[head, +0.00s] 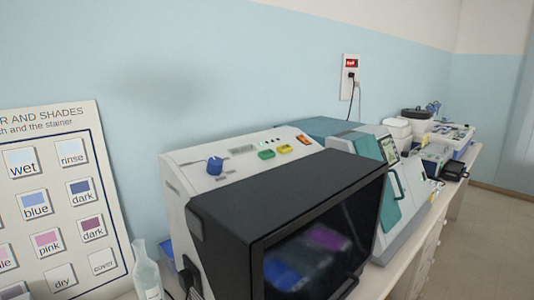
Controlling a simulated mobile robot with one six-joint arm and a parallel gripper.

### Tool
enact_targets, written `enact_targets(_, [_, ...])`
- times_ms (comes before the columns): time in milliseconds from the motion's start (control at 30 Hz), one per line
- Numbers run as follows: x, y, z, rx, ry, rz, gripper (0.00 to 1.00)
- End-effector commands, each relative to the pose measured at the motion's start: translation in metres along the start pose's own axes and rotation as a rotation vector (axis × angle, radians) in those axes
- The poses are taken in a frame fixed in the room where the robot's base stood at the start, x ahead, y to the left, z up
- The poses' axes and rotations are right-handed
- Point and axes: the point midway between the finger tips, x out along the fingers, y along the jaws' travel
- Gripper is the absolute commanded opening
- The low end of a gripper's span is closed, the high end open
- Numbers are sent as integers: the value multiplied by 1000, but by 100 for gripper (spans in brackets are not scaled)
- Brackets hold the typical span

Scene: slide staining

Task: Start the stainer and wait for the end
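The machine that looks like the stainer (222,187) stands on the bench, a white housing with a dark front hood (290,195). Its top panel carries a blue knob (215,165), a green button (266,154), a yellow button (285,149) and an orange-red switch (304,139). A few small indicator lights (264,143) sit behind the buttons; I cannot tell their state for sure. Through the dark front window, blurred blue and purple shapes (323,238) show. The hood appears closed. My gripper is not in view.
A chart board (62,117) with colour shades leans at the left, with a clear bottle (147,270) beside it. A teal and white machine (396,195) stands to the right, under a wall socket (350,77). Containers crowd the bench beyond. The floor (484,225) at right is clear.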

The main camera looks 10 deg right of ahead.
Motion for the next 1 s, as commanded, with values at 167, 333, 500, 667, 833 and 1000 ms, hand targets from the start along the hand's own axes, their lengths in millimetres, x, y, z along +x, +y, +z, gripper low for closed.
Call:
enact_targets(167, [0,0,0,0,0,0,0])
enact_targets(333, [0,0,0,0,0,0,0])
enact_targets(500, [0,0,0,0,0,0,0])
enact_targets(667, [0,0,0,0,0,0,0])
enact_targets(833, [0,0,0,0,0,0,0])
enact_targets(1000, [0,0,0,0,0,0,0])
